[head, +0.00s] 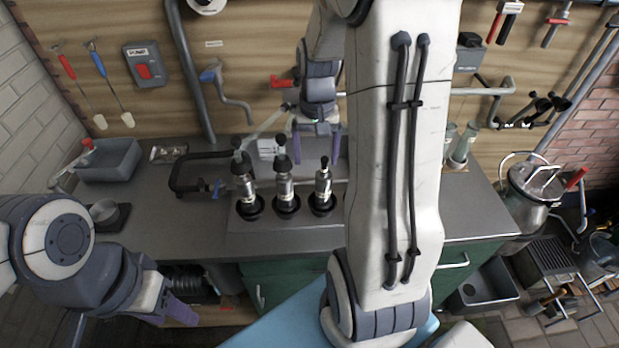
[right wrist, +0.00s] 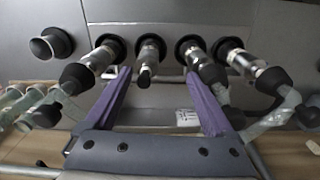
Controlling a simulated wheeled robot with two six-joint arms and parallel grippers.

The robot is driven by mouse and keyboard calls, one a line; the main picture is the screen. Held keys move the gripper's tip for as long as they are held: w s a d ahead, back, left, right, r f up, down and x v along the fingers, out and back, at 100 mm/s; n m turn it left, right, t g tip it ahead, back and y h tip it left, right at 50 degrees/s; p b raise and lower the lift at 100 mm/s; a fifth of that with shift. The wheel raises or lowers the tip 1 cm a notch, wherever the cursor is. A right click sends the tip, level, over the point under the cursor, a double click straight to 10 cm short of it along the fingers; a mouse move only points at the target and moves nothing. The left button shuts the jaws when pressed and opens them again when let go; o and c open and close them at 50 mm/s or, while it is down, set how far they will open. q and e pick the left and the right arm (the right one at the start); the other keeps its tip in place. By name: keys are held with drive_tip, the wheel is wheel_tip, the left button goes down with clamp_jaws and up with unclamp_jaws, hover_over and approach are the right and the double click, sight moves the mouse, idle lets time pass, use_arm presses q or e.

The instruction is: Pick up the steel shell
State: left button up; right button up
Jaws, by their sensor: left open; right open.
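Steel shells stand upright in a row in dark round sockets on the counter, with black caps and shiny bodies. In the head view a left shell (head: 243,182), a middle shell (head: 284,182) and a right shell (head: 322,186) show; my right arm hides the rest. The right wrist view shows several, including one shell (right wrist: 150,52) between the finger lines. My right gripper (head: 317,140) is open and empty behind the row; its purple fingers show in the right wrist view (right wrist: 158,76). My left gripper (head: 165,314) is open and empty, low at the left, away from the shells.
A grey basin (head: 108,160) and a dark bent pipe (head: 176,172) stand left on the counter. A metal churn (head: 530,195) stands right.

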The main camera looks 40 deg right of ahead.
sight(324, 172)
drive_tip(key=d, duration=0.2)
drive_tip(key=shift+w+d+f+m, duration=0.2)
drive_tip(key=shift+d+f+m, duration=0.1)
drive_tip(key=shift+f+m, duration=0.1)
wheel_tip(324, 172, down, 5)
drive_tip(key=shift+d+r+p, duration=0.15)
drive_tip(key=shift+r+p, duration=0.05)
drive_tip(key=shift+p, duration=0.15)
wheel_tip(324, 172, down, 4)
drive_tip(key=shift+s+f+p, duration=0.1)
drive_tip(key=shift+f+p, duration=0.15)
drive_tip(key=shift+p, duration=0.55)
drive_tip(key=shift+f, duration=0.5)
use_arm(q)
drive_tip(key=shift+w+r, duration=0.25)
drive_tip(key=shift+r, duration=0.35)
drive_tip(key=shift+w+r, duration=0.25)
drive_tip(key=shift+r, duration=0.3)
use_arm(e)
clamp_jaws()
